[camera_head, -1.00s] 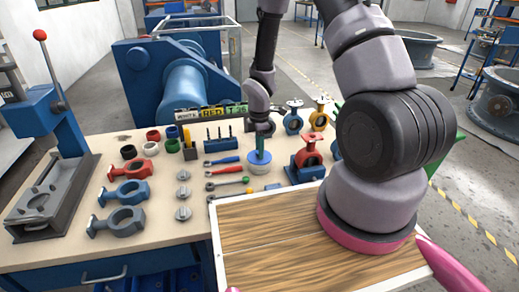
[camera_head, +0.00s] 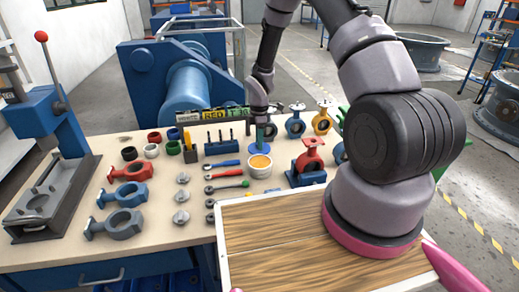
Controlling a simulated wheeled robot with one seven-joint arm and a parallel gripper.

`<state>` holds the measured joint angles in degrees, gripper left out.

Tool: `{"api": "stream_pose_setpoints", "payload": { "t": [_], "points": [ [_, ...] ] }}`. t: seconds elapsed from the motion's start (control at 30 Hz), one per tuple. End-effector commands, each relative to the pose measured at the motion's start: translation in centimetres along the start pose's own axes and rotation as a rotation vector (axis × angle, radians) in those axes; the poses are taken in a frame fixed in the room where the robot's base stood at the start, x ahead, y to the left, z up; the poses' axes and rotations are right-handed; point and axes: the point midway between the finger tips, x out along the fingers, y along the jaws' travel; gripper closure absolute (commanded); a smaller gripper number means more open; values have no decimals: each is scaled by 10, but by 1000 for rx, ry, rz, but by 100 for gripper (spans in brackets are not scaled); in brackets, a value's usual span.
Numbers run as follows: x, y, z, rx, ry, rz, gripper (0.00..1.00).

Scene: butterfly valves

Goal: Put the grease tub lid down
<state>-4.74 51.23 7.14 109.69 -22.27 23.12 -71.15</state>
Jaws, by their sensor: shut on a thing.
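The grease tub (camera_head: 260,170) is a small white pot on the bench, open at the top with orange grease showing. The grease tub lid (camera_head: 254,152) is a blue disc just behind and above the tub's opening, and the tub's far rim is close to it. My gripper (camera_head: 263,138) points down and is shut on the lid's upper part. The fingertips are small here, and I cannot tell the exact gap between lid and tub.
Wrenches and a screwdriver (camera_head: 228,173) lie left of the tub. A blue block with upright tools (camera_head: 222,145) stands behind them. A red valve on a blue stand (camera_head: 309,160) is to the right. My wooden-topped base is in front.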

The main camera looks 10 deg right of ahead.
Motion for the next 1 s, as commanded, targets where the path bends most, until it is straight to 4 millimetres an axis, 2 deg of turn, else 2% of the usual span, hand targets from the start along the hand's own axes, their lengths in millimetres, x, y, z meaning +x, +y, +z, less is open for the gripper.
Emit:
{"api": "stream_pose_setpoints", "payload": {
  "t": [0.23, 0.6, 0.63, 0.67, 0.7, 1.0],
  "points": [
    [33, -1, 0, 0, -1, -2, 100],
    [38, -1, 0, 0, -1, -1, 100],
    [37, -1, 0, 0, -1, -1, 54],
    [37, -1, 0, 0, -1, -1, 42],
    [37, -1, 0, 0, -1, -1, 35],
    [36, 0, 0, 0, -1, -1, 35]
  ]
}}
